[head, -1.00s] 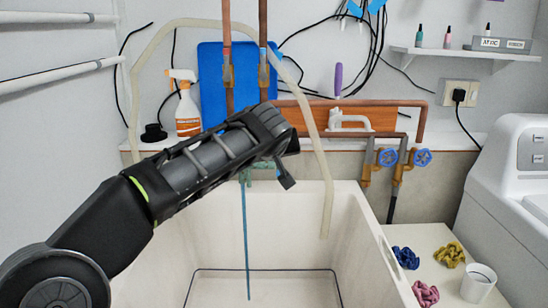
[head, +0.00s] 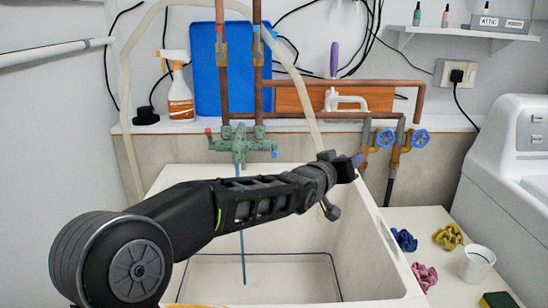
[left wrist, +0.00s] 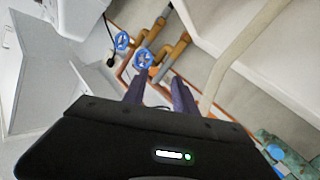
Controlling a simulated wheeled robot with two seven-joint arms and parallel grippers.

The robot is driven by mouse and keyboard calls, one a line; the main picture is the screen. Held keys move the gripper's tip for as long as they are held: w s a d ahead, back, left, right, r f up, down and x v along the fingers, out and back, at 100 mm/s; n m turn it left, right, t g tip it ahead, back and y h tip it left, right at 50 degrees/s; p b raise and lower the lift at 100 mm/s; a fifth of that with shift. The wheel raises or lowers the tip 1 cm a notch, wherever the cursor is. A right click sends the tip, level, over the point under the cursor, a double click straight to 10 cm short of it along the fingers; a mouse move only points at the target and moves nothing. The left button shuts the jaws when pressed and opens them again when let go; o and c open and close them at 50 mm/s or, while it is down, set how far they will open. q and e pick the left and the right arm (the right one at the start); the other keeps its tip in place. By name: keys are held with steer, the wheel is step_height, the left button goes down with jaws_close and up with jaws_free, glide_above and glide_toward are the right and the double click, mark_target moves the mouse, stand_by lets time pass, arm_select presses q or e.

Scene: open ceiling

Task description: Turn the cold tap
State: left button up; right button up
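A green tap body (head: 240,146) stands at the back of the sink, with a red end (head: 208,131) on its left and a blue end (head: 274,152) on its right. Two blue valve wheels sit on brass pipe fittings to the right, the nearer-left wheel (head: 385,138) and the right wheel (head: 420,138). My left gripper (head: 357,162) is over the sink's back right corner, just below and left of the wheels. In the left wrist view its two fingers (left wrist: 158,92) are apart with nothing between them; both wheels (left wrist: 143,58) show beyond the tips. My right gripper is out of view.
A pale hose (head: 308,110) arches down into the white sink (head: 385,260). Copper pipes (head: 256,80) run up the wall. A spray bottle (head: 180,95) stands on the ledge. A white machine (head: 510,190) is at right, with knotted cloths (head: 425,275) and a cup (head: 477,262) beside the sink.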

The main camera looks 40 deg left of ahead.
arm_select(q)
steer(key=a+f+n+t+y+b, duration=0.1)
steer(key=a+f+n+t+y, duration=0.15)
steer(key=a+y, duration=0.2)
steer(key=n+g+y+b, duration=0.1)
steer(key=n+g+y, duration=0.25)
steer(key=y, duration=0.75)
glide_toward(274, 150)
steer(key=w+a+t, duration=0.1)
steer(key=a, duration=0.1)
steer(key=shift+d+f+n, duration=0.15)
steer(key=shift+d+n, duration=0.05)
steer(key=shift+n, duration=0.2)
steer(key=shift+x, duration=3.95)
steer(key=shift+c, duration=0.3)
jaws_close()
